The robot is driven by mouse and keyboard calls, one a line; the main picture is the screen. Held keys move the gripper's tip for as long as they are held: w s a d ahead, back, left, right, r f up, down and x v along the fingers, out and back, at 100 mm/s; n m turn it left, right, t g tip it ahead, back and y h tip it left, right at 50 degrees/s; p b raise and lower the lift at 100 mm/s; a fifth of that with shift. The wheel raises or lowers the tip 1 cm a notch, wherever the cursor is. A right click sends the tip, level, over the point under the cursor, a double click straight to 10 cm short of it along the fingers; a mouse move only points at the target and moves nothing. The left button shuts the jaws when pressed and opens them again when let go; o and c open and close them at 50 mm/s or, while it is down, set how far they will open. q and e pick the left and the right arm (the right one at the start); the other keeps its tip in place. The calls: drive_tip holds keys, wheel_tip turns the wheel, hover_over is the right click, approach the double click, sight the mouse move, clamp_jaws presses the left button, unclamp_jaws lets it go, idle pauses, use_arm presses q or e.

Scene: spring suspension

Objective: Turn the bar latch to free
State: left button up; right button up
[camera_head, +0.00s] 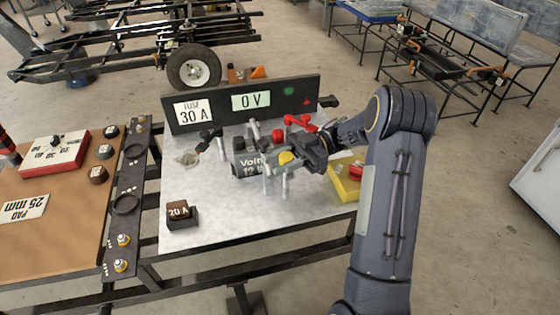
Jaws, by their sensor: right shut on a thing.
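My right gripper (308,147) reaches in from the right over the steel worktop (225,207). It is shut on a small part at the right side of the battery, where the bar latch appears to be; the gripper hides most of that part. The dark battery (250,168) is marked "Volt 12" and stands among upright grey posts. A yellow round cap (287,158) sits just left of the fingers. A red knob (278,136) and a red clamp (300,121) are just behind them. The turn of the latch cannot be made out. My left gripper is not in view.
A black panel (222,121) reading "30 A" and "0 V" stands behind the battery. A dark "20 A" block (182,215) is at the front left. A brown board (70,250) adjoins on the left.

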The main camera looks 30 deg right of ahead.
drive_tip(key=o, duration=1)
drive_tip(key=shift+c, duration=0.2)
drive_tip(key=s+a+r+p, duration=0.3)
drive_tip(key=s+a+r, duration=0.4)
drive_tip(key=s+r, duration=0.5)
drive_tip(key=shift+r, duration=0.55)
drive_tip(key=shift+a, duration=0.1)
